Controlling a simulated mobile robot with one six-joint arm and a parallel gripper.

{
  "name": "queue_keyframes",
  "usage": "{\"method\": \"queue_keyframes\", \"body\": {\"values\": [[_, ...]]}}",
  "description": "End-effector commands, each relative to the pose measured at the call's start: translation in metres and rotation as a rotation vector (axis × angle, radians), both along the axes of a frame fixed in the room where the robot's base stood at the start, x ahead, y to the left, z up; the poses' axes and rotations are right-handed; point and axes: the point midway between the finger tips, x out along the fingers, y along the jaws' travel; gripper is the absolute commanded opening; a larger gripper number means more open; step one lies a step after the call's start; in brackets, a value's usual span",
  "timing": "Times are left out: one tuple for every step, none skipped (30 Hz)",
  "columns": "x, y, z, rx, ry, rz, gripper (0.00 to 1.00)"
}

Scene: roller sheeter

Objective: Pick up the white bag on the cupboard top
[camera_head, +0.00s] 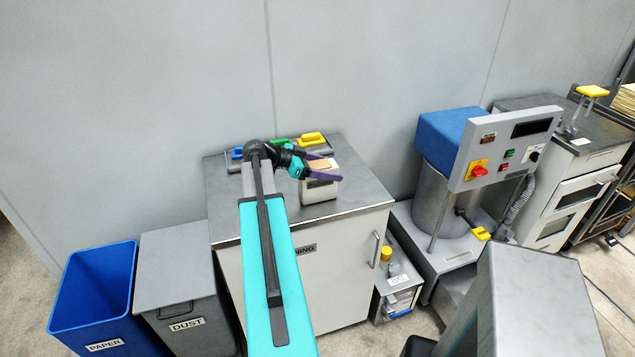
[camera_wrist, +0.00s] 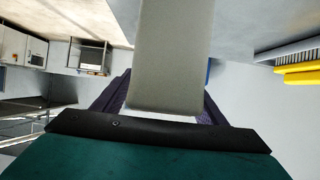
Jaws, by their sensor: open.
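The white bag (camera_head: 320,190) stands upright on the cupboard top (camera_head: 240,205), near its right side, with a dark label on its front and a tan patch at its top. My gripper (camera_head: 330,167) is open at the top of the bag, one finger on the far side and one on the near side in the head view. In the wrist view the bag (camera_wrist: 170,55) appears as a pale grey block between the two purple fingers of my gripper (camera_wrist: 163,100). Whether the fingers touch it I cannot tell. The near finger hides part of the bag's upper front.
Blue, green and yellow-handled items (camera_head: 311,139) lie at the back of the cupboard top, close behind my gripper. A blue paper bin (camera_head: 95,290) and grey dust bin (camera_head: 178,270) stand left. A machine with a control panel (camera_head: 505,150) stands right. The cupboard's front right top is clear.

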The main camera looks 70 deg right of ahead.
Motion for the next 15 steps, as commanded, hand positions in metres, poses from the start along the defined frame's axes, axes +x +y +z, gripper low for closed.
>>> {"method": "queue_keyframes", "body": {"values": [[0.0000, 0.0000, 0.0001, 0.000, 0.000, 0.000, 0.62], [-0.0001, 0.0001, 0.0001, 0.000, 0.000, 0.000, 0.57], [-0.0001, 0.0001, 0.0001, 0.000, 0.000, 0.000, 0.50], [-0.0001, 0.0001, 0.0001, 0.000, 0.000, 0.000, 0.45], [-0.0001, 0.0001, 0.0001, 0.000, 0.000, 0.000, 0.40], [-0.0001, 0.0001, 0.0001, 0.000, 0.000, 0.000, 0.34], [-0.0001, 0.0001, 0.0001, 0.000, 0.000, 0.000, 0.28], [-0.0001, 0.0001, 0.0001, 0.000, 0.000, 0.000, 0.23], [0.0000, 0.0000, 0.0003, 0.000, 0.000, 0.000, 0.20], [0.0000, 0.0000, 0.0003, 0.000, 0.000, 0.000, 0.20], [0.0000, 0.0000, 0.0003, 0.000, 0.000, 0.000, 0.20], [0.0000, 0.0000, 0.0003, 0.000, 0.000, 0.000, 0.20], [0.0000, 0.0000, 0.0003, 0.000, 0.000, 0.000, 0.20], [0.0000, 0.0000, 0.0003, 0.000, 0.000, 0.000, 0.20], [0.0000, 0.0000, 0.0003, 0.000, 0.000, 0.000, 0.20]]}}
